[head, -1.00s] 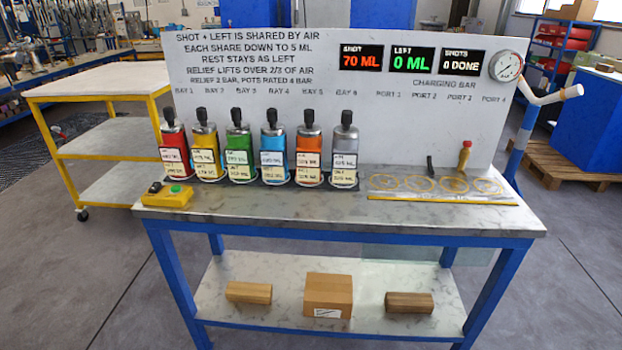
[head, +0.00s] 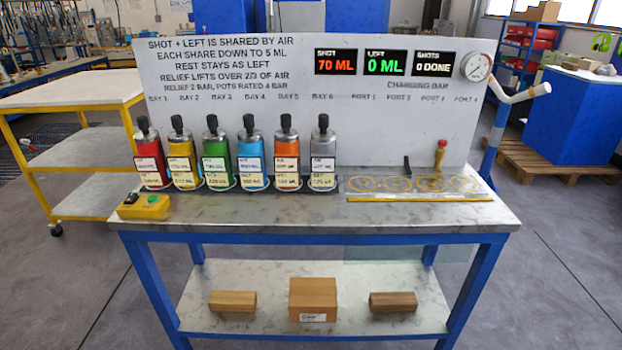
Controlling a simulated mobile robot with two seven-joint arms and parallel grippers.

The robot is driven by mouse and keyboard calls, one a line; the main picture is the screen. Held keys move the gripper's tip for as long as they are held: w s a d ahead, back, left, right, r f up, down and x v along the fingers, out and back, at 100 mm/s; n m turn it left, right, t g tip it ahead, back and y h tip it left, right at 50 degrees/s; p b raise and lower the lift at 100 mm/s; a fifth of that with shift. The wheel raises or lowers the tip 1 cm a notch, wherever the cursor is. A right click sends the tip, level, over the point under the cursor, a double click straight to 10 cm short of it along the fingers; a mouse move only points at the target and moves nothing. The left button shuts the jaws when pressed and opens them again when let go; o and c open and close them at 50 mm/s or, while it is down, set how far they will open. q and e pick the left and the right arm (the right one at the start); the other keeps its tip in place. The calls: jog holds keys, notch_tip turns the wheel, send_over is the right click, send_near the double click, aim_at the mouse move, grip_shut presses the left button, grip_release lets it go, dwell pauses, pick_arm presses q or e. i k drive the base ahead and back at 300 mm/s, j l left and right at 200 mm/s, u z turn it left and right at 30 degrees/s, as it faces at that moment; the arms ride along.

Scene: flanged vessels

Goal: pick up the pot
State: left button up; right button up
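Several pots stand upright in a row on the left half of the workbench, each with a black top and two white labels. From left they are a red pot (head: 150,158), a yellow pot (head: 181,157), a green pot (head: 215,157), a blue pot (head: 251,158), an orange pot (head: 286,157) and a grey pot (head: 322,158). They sit below the signs Bay 1 to Bay 6. The label print is too small to read surely. Neither of my grippers shows in the head view.
The workbench (head: 300,210) has a bare front strip. Right of the pots lie yellow port rings (head: 397,184), a yellow bar (head: 420,199) and a red-topped handle (head: 438,158). A yellow button box (head: 144,206) sits at the left. A panel (head: 240,110) stands behind.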

aim_at(251, 157)
jog(key=i+l+u, duration=0.15)
jog(key=i+l, duration=0.85)
jog(key=l, duration=0.1)
